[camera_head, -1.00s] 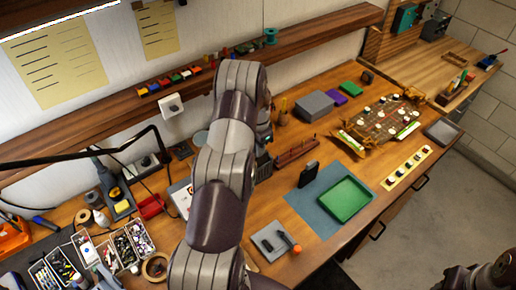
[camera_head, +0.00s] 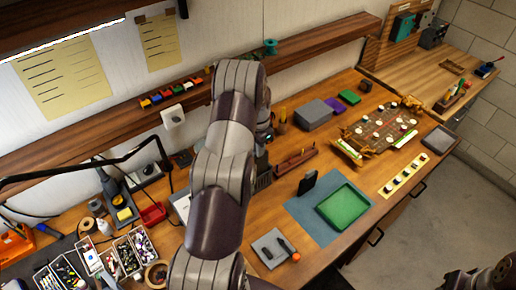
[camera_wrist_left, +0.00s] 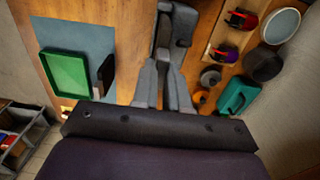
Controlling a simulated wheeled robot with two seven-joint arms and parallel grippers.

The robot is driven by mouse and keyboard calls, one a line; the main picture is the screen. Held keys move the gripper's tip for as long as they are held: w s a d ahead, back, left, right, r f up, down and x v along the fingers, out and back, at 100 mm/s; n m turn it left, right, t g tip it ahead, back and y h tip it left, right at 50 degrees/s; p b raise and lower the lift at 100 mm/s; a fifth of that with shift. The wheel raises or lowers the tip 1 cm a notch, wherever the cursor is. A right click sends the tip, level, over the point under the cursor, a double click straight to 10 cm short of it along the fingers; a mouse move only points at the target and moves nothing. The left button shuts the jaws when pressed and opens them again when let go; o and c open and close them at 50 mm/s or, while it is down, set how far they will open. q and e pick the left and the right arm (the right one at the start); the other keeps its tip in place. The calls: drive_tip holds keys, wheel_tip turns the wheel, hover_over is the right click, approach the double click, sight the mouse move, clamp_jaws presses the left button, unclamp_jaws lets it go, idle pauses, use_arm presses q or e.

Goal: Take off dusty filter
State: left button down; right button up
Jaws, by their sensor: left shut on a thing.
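In the left wrist view the fingers (camera_wrist_left: 170,65) are together on a dark grey piece (camera_wrist_left: 176,22) that I cannot identify. A dark part of my right arm (camera_head: 485,278) shows at the bottom right; its jaws cannot be made out.
A green tray (camera_head: 343,207) and an upright black block (camera_head: 307,183) stand on the mat. A grey pad (camera_head: 270,260) with a screwdriver lies in front. Bins of small parts (camera_head: 133,253) stand at the left. A grey box (camera_head: 313,114) and a wooden rack (camera_head: 294,161) stand behind.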

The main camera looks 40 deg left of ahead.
use_arm(q)
drive_tip(key=shift+r+p, duration=1.1)
drive_tip(key=shift+r, duration=0.9)
